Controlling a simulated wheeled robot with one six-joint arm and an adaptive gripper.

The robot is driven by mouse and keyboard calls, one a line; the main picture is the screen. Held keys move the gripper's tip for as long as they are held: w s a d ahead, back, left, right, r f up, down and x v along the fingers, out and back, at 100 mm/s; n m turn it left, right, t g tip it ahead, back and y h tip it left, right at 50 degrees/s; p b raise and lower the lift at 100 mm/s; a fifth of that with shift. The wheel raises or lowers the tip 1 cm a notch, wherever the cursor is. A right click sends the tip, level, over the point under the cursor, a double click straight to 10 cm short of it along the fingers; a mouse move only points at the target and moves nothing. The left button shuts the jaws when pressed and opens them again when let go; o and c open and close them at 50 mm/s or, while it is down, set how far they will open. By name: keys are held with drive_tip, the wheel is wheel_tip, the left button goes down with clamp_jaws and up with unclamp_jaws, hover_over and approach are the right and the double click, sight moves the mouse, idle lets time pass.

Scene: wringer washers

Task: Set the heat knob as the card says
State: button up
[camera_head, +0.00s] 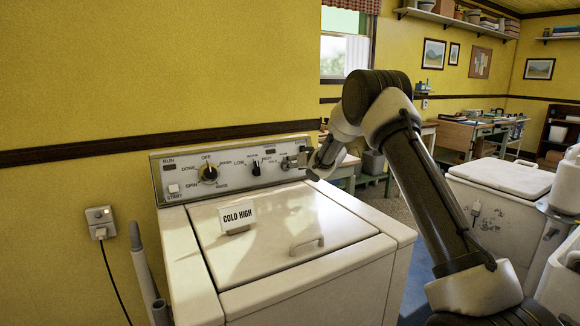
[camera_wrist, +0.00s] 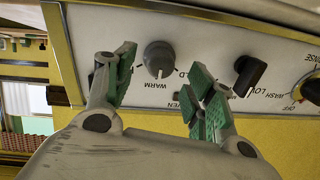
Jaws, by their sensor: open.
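A white card (camera_head: 238,217) reading "COLD HIGH" stands on the washer lid. The washer's control panel (camera_head: 230,178) carries a yellow-marked dial (camera_head: 209,173) and a black knob (camera_head: 256,167). In the wrist view, a grey round knob (camera_wrist: 159,58) has "WARM" printed beside it and a partly hidden word ending in "LD". The black knob (camera_wrist: 249,74) is to its right, near "LOW". My gripper (camera_wrist: 163,84) is open, its green-padded fingers either side of the grey knob in the picture; contact cannot be told. In the head view my gripper (camera_head: 308,158) is at the panel's right end, largely covering the grey knob.
The washer lid has a raised handle (camera_head: 307,245). A wall outlet (camera_head: 100,222) and grey hoses (camera_head: 145,272) are left of the washer. A second white washer (camera_head: 500,178) stands to the right, beyond my arm. The lid is otherwise clear.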

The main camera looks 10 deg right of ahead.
drive_tip(key=shift+x, duration=1.95)
drive_tip(key=c, duration=1)
drive_tip(key=shift+n, duration=0.3)
drive_tip(key=n, duration=0.5)
drive_tip(key=shift+n, duration=0.3)
drive_tip(key=n, duration=0.5)
drive_tip(key=shift+r+g+h, duration=0.1)
drive_tip(key=shift+g+h, duration=0.2)
drive_tip(key=shift+n, duration=0.3)
